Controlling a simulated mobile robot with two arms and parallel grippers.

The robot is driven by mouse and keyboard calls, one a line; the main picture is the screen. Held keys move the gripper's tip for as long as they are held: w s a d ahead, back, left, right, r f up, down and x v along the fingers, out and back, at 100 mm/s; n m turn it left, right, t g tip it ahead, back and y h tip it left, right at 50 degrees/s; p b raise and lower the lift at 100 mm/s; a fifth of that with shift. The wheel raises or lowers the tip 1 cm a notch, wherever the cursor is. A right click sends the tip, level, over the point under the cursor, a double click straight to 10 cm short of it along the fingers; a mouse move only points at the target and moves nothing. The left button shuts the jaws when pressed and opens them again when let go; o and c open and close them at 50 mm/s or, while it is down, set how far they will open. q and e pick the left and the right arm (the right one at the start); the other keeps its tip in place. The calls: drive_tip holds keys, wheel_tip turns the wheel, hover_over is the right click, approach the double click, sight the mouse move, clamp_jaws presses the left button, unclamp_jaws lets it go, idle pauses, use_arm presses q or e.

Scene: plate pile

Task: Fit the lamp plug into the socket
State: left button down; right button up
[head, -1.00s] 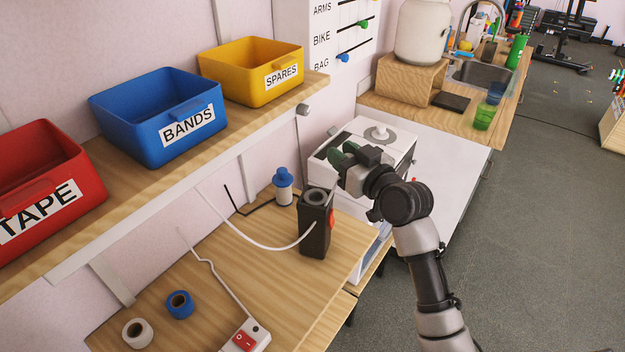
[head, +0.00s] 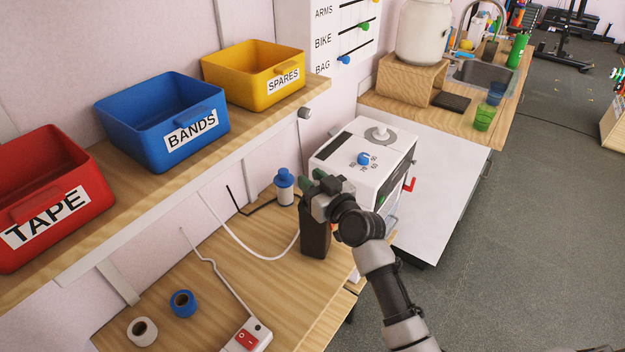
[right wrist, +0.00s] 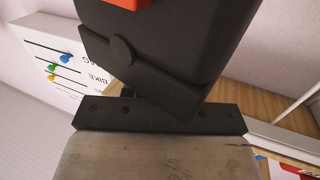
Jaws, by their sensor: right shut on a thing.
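A tall black block (head: 315,240) stands on the wooden bench, with a white cable (head: 250,249) reaching it from the left. It may be the plug or its holder; I cannot tell. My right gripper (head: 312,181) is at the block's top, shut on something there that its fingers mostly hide. In the right wrist view a large dark body (right wrist: 170,50) with a red patch fills the top centre. A white power strip (head: 252,344) with a red switch lies at the bench's front, partly cut off. No lamp is clearly identifiable. My left gripper is out of view.
A blue-capped white bottle (head: 285,190) stands just behind the block. Blue (head: 183,303) and white (head: 142,331) tape rolls lie at the left. A white machine (head: 345,150) stands behind the gripper. A shelf with bins overhangs the bench's back.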

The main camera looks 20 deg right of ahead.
drive_tip(key=shift+f, duration=0.2)
drive_tip(key=o, duration=1)
drive_tip(key=shift+r, duration=0.1)
